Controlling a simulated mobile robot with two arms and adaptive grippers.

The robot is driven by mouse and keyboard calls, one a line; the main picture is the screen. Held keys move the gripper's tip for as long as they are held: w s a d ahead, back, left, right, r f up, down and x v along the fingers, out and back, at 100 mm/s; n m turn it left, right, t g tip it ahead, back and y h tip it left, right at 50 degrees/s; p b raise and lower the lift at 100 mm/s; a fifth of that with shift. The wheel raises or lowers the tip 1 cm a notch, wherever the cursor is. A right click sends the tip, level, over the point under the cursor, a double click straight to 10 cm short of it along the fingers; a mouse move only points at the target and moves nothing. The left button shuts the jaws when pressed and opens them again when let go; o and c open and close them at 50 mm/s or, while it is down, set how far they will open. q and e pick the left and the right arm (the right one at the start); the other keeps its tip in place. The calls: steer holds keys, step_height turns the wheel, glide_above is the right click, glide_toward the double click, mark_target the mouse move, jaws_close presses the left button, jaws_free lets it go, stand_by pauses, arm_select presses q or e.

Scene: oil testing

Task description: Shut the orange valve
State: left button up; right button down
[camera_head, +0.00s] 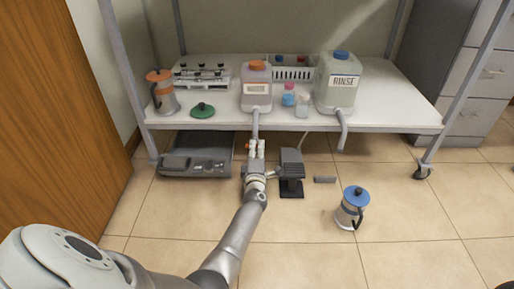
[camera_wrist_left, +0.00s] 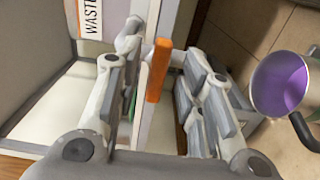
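The orange valve (camera_wrist_left: 158,70) shows in the left wrist view as a narrow upright handle on a pale spout. The spout (camera_head: 255,122) hangs from the orange-capped container (camera_head: 256,92) at the shelf's front edge. My left gripper (camera_head: 255,148) is at the lower end of this spout and hides most of the valve in the head view. In the wrist view, the fingers of my left gripper (camera_wrist_left: 160,75) are apart, with the orange handle between them and gaps on both sides. My right gripper is not in view.
A jug (camera_head: 351,208) stands on the floor to the right; it also shows in the wrist view (camera_wrist_left: 284,85). A dark grey device (camera_head: 291,172) stands close right of my gripper. The RINSE container (camera_head: 338,84) is on the shelf.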

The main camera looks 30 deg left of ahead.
arm_select(q)
steer(key=v, duration=0.5)
stand_by(0.5)
